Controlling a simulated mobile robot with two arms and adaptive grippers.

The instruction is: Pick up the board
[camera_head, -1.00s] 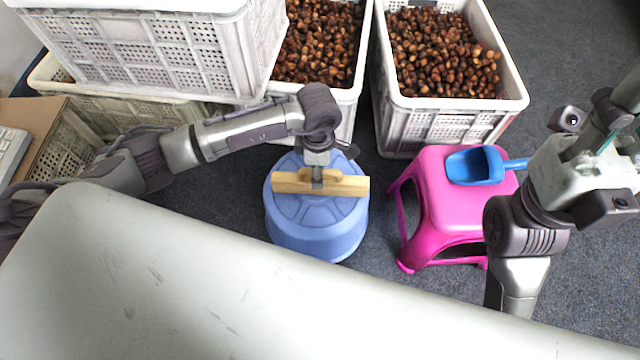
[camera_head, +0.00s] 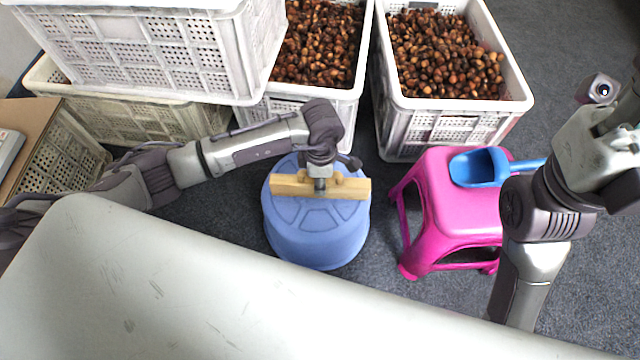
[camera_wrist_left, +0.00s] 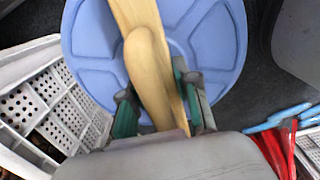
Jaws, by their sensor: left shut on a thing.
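The wooden board (camera_head: 345,188) is a light strip with a raised handle, seen over the blue round stool (camera_head: 318,240) in the head view. My left gripper (camera_head: 320,184) is above the stool and shut on the board's handle. In the left wrist view the board (camera_wrist_left: 134,14) runs up between the two green-padded fingers (camera_wrist_left: 155,98), with the blue stool (camera_wrist_left: 215,40) beneath it. I cannot tell how far the board is above the stool. My right arm is at the right of the head view, and its fingertips are not visible.
A pink stool (camera_head: 455,212) with a blue scoop (camera_head: 480,168) on it stands to the right. White crates of chestnuts (camera_head: 445,60) stand at the back, with stacked crates (camera_head: 150,50) at the back left. A pale surface (camera_head: 150,290) fills the front.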

